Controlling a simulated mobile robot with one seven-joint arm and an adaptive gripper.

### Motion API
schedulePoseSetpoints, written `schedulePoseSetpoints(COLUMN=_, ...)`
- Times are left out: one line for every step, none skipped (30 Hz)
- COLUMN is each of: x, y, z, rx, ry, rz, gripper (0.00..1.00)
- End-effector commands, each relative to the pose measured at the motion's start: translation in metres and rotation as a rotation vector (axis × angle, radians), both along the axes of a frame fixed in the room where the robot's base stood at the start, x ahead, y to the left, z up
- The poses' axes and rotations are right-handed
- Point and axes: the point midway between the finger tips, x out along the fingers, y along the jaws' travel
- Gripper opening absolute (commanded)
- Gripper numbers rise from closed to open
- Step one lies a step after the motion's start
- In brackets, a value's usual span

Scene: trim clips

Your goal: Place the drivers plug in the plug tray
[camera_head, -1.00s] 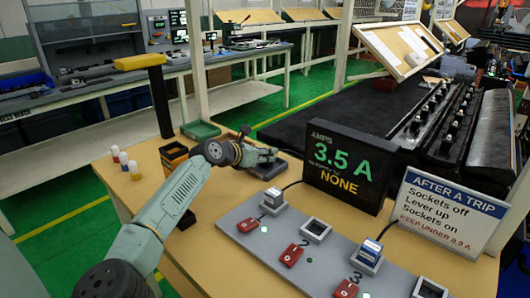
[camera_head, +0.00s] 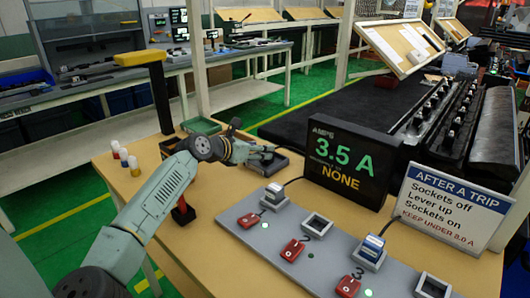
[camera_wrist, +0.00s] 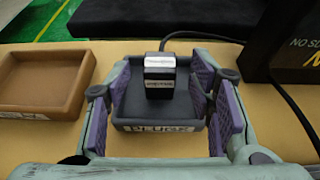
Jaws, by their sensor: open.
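A dark plug (camera_wrist: 160,88) with two pale labels stands in the dark plug tray (camera_wrist: 150,125), marked PLUGS on its front wall. The labels are too blurred to read. My gripper (camera_wrist: 163,100) is open, with its purple pads on either side of the plug and apart from it. A black cord runs from behind the plug to the right. In the head view my gripper (camera_head: 263,151) is over the tray (camera_head: 276,166), largely hiding the plug.
Two other plugs (camera_head: 275,193) (camera_head: 372,246) sit in sockets on the grey panel (camera_head: 245,235); two sockets (camera_head: 317,226) (camera_head: 432,287) are empty. A display (camera_head: 345,163) reads 3.5 A and NONE. A brown tray (camera_wrist: 45,82) lies left of the plug tray.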

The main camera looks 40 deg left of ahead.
Motion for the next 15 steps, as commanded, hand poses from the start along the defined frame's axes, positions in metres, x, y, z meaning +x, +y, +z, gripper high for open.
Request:
schedulePoseSetpoints(x=-0.012, y=0.002, z=0.0, rx=0.001, ry=-0.001, rz=0.004, gripper=0.49)
schedulePoseSetpoints(x=-0.018, y=0.003, z=0.003, rx=0.001, ry=-0.001, rz=0.004, gripper=0.49)
schedulePoseSetpoints(x=-0.027, y=0.003, z=0.006, rx=0.002, ry=0.0, rz=0.002, gripper=0.49)
schedulePoseSetpoints(x=-0.032, y=0.004, z=0.009, rx=0.003, ry=0.0, rz=0.002, gripper=0.49)
schedulePoseSetpoints(x=-0.038, y=0.004, z=0.012, rx=0.003, ry=-0.001, rz=0.003, gripper=0.49)
schedulePoseSetpoints(x=-0.045, y=0.004, z=0.015, rx=0.003, ry=0.0, rz=0.002, gripper=0.49)
schedulePoseSetpoints(x=-0.05, y=0.004, z=0.016, rx=0.002, ry=0.001, rz=0.002, gripper=0.49)
schedulePoseSetpoints(x=-0.054, y=0.005, z=0.019, rx=0.002, ry=0.0, rz=0.002, gripper=0.49)
schedulePoseSetpoints(x=-0.059, y=0.005, z=0.022, rx=0.001, ry=-0.001, rz=0.002, gripper=0.49)
schedulePoseSetpoints(x=-0.062, y=0.005, z=0.023, rx=0.0, ry=-0.001, rz=0.001, gripper=0.49)
schedulePoseSetpoints(x=-0.065, y=0.005, z=0.025, rx=0.0, ry=0.0, rz=0.001, gripper=0.49)
schedulePoseSetpoints(x=-0.068, y=0.005, z=0.026, rx=0.0, ry=0.001, rz=0.0, gripper=0.49)
schedulePoseSetpoints(x=-0.07, y=0.005, z=0.028, rx=0.0, ry=0.001, rz=0.0, gripper=0.49)
schedulePoseSetpoints(x=-0.072, y=0.005, z=0.029, rx=0.0, ry=0.0, rz=0.0, gripper=0.49)
schedulePoseSetpoints(x=-0.073, y=0.005, z=0.03, rx=0.0, ry=0.0, rz=0.0, gripper=0.49)
